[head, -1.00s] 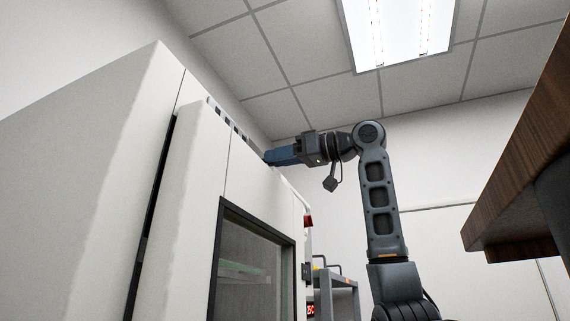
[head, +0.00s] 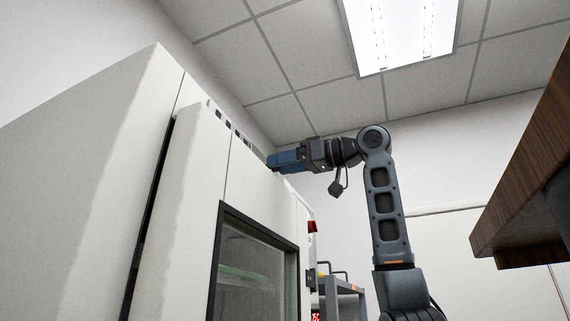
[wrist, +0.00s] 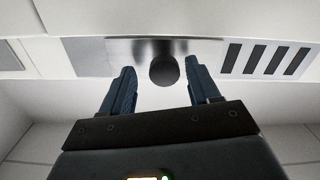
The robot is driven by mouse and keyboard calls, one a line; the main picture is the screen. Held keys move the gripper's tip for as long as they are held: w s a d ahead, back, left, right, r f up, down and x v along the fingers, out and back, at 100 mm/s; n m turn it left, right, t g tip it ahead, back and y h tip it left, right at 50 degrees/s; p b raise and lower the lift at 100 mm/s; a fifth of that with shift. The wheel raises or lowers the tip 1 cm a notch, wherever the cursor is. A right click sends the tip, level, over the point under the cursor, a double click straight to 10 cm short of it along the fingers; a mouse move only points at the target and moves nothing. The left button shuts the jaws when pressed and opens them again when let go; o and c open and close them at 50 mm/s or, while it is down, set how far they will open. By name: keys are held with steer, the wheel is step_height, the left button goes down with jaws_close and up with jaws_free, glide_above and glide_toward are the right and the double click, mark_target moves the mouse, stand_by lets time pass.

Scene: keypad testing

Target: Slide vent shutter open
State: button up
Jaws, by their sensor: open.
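The vent shutter (wrist: 125,55) is a shiny metal plate on the white cabinet's upper front, in the wrist view. A dark round knob (wrist: 164,70) stands out from it. Dark vent slots (wrist: 267,60) show to the right of the plate. My gripper (wrist: 162,82) is open, with one blue finger on each side of the knob and a gap to both; the knob lies near the level of the fingertips. In the head view my gripper (head: 272,162) is at the cabinet's top front edge, and the knob and shutter cannot be made out.
The white cabinet (head: 85,150) fills the left of the head view, with a dark-framed window (head: 250,272) in its door. A grey cart (head: 343,290) stands beyond it. A wooden tabletop (head: 520,190) juts in at the right. The space between is free except for my arm.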

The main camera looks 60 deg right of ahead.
steer(key=s+b, duration=0.2)
steer(key=s, duration=0.5)
steer(key=shift+s+d, duration=0.3)
steer(key=shift+s, duration=0.1)
